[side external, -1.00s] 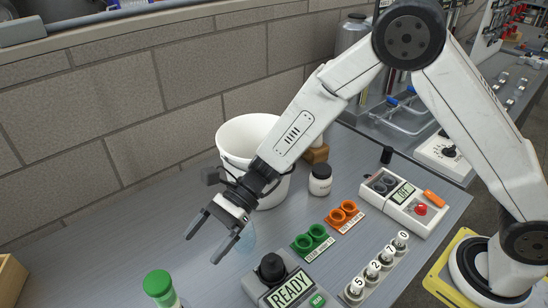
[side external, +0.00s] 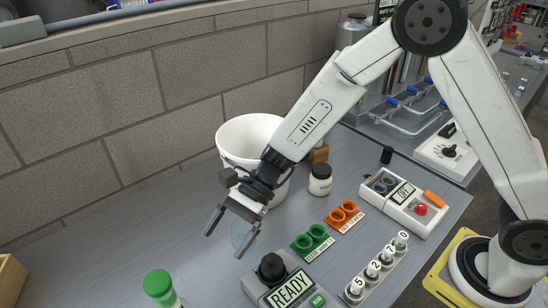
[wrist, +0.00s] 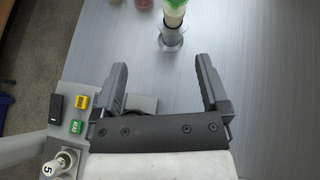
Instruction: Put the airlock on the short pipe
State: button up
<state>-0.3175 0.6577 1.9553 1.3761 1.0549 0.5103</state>
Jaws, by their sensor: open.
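A green-capped clear bottle (side external: 160,287) stands at the front left, cut off by the frame. In the wrist view, a green-topped thing with a clear base (wrist: 172,40) stands beyond the fingertips. I cannot pick out the short pipe.
The white bucket (side external: 235,135), a dark-lidded white jar (side external: 320,182), green rings (side external: 313,237) and orange rings (side external: 343,211) stand to the right. A READY unit (side external: 290,287) with a black knob is close in front. Numbered pieces (side external: 373,270) stand in a row. The left bench is mostly clear.

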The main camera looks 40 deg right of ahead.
jog(key=s+d+n+t+h, duration=0.2)
jog(key=s+d+n+h, duration=0.2)
jog(key=d, duration=1)
jog(key=s+d+r+n+t+h, duration=0.1)
jog(key=s+d+n+t+h, duration=0.1)
jog(key=s+d+n+h, duration=0.2)
jog(key=d+n+h, duration=0.3)
jog(key=d+n, duration=0.3)
jog(key=d, duration=0.4)
jog(key=shift+r+n+t+h, duration=0.15)
jog(key=shift+n+t+h, duration=0.15)
jog(key=shift+t, duration=0.1)
